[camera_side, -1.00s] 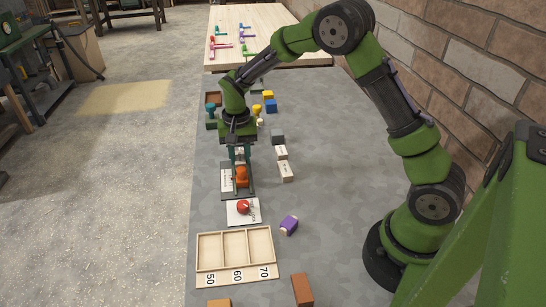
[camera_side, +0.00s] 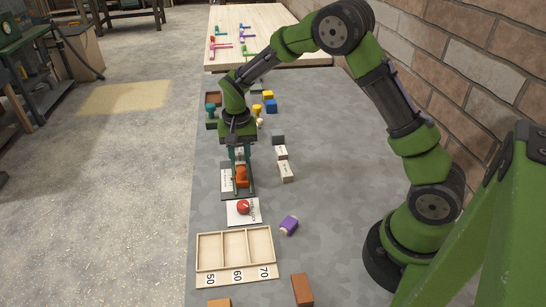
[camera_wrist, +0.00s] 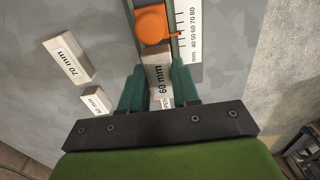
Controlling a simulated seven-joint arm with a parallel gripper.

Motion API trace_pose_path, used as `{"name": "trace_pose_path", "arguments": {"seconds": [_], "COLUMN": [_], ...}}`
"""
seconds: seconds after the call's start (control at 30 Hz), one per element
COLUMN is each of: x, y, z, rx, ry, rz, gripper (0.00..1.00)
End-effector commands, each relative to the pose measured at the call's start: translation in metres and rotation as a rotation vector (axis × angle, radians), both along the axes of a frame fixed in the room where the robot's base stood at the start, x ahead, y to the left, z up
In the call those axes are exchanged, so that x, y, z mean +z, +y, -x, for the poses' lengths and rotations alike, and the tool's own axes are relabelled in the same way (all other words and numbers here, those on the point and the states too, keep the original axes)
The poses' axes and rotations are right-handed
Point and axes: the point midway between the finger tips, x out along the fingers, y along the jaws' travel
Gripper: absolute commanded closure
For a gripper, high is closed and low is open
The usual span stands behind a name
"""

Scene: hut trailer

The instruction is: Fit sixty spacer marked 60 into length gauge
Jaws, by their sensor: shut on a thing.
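The length gauge is a dark channel (camera_wrist: 130,8) with an orange knob-like part (camera_wrist: 152,24) and a white scale card (camera_wrist: 188,30) beside it; in the side view the orange part (camera_side: 241,175) shows below my gripper. My gripper (camera_wrist: 158,84) is shut on the pale spacer marked 60 mm (camera_wrist: 158,72), with one green finger on each side. The spacer's far end is close to the orange part, in line with the channel. I cannot tell whether it touches the orange part or how deep it sits. In the side view, the fingers mostly hide the spacer.
Spacers marked 70 mm (camera_wrist: 68,57) and another partly readable one (camera_wrist: 96,100) lie beside the gauge. The table's right side is mostly clear.

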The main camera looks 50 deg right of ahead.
Motion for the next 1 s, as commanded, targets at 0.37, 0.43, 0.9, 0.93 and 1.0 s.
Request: {"name": "trace_pose_path", "arguments": {"seconds": [0.37, 0.43, 0.9, 0.93, 1.0], "x": [-0.005, -0.007, -0.015, -0.015, -0.017], "y": [0.000, 0.000, 0.000, 0.000, 0.000], "z": [0.000, 0.000, 0.000, 0.000, 0.000], "rx": [0.000, 0.000, -0.001, -0.001, -0.001], "ry": [0.001, 0.000, 0.001, 0.001, 0.000], "rz": [-0.001, 0.000, -0.001, -0.001, 0.000], "gripper": [0.98, 0.98, 0.98, 0.98, 0.98]}}
